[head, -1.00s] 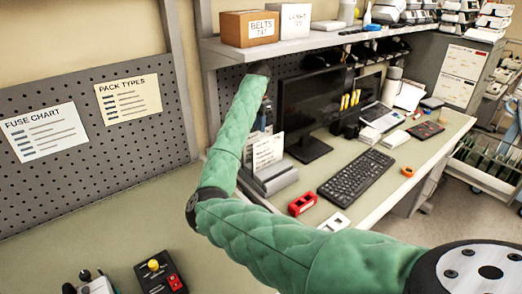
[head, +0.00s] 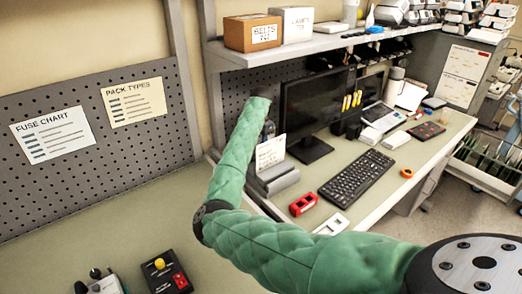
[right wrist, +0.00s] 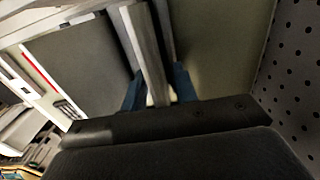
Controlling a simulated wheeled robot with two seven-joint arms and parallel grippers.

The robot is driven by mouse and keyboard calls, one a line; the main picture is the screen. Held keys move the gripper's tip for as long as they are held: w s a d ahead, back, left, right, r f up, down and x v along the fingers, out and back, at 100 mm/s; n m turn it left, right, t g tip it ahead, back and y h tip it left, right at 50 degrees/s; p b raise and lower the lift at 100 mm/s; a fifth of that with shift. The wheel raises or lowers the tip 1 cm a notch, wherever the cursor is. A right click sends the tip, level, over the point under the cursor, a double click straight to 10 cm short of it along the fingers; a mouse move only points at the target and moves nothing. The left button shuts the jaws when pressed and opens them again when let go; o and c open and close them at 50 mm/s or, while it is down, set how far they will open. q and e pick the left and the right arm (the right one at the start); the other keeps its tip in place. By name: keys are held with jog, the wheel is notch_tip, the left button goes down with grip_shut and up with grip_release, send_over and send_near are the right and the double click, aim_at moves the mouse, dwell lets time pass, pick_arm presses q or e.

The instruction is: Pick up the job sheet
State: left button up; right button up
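A white sheet with printed lines, likely the job sheet (head: 270,152), stands upright in a grey holder (head: 279,178) on the desk left of the monitor. My right arm, in a green sleeve, reaches in from the right and bends up beside the sheet. Its gripper is hidden behind the arm in the head view. In the right wrist view my right gripper (right wrist: 158,92) shows two blue fingers set apart, with a pale narrow strip between them. I cannot tell whether this strip is the sheet or part of the holder. My left gripper is out of view.
A monitor (head: 312,112), keyboard (head: 357,174) and red object (head: 303,204) are on the desk. A shelf (head: 330,42) with boxes overhangs it. A pegboard (head: 85,150) stands at left. A black box with a red switch (head: 163,273) sits on the near bench.

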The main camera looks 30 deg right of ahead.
jog(key=shift+f, duration=0.1)
grip_shut()
jog(key=shift+r, duration=0.2)
